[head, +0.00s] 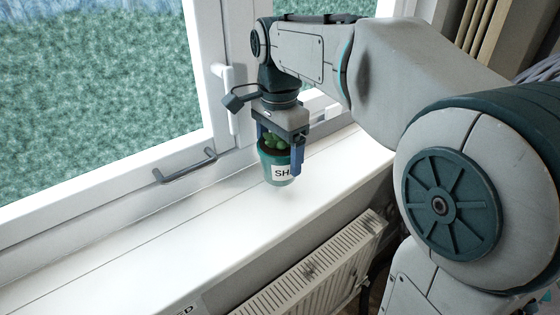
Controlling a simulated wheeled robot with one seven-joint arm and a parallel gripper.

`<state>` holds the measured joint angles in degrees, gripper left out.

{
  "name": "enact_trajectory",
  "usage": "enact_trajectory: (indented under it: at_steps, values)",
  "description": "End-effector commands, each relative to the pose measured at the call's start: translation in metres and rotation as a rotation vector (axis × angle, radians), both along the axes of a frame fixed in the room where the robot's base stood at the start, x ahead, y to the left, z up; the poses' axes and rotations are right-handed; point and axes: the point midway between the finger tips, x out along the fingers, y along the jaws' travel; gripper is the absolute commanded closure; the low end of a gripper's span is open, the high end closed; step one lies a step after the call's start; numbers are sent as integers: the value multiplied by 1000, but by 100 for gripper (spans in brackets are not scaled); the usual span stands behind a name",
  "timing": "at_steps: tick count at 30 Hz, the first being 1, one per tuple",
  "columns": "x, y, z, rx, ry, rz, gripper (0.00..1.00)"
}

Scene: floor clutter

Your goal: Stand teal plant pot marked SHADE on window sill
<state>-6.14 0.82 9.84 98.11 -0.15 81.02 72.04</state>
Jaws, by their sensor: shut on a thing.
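The teal plant pot (269,174) has a white label on which I can read "SH"; a finger hides the rest. A green plant (273,144) grows in it. My gripper (280,155) points down and is shut on the pot from above, one finger on each side. The pot is upright over the white window sill (190,231). Its base is at or just above the sill surface; I cannot tell whether it touches.
The window frame with a grey handle bar (186,167) stands behind the sill. A white radiator (315,268) is below its front edge. The sill left of the pot is clear.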

Motion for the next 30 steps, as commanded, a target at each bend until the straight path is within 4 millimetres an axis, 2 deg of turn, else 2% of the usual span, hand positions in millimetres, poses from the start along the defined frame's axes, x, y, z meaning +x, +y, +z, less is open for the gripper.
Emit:
enact_trajectory:
  at_steps: [7,19,20,21,30]
  values:
    - [0,0,-31,-1,2,1,55]
    - [0,0,-38,0,0,2,55]
    - [0,0,-37,-1,1,2,10]
    - [0,0,-37,-1,1,2,0]
    - [0,0,-32,-1,1,2,0]
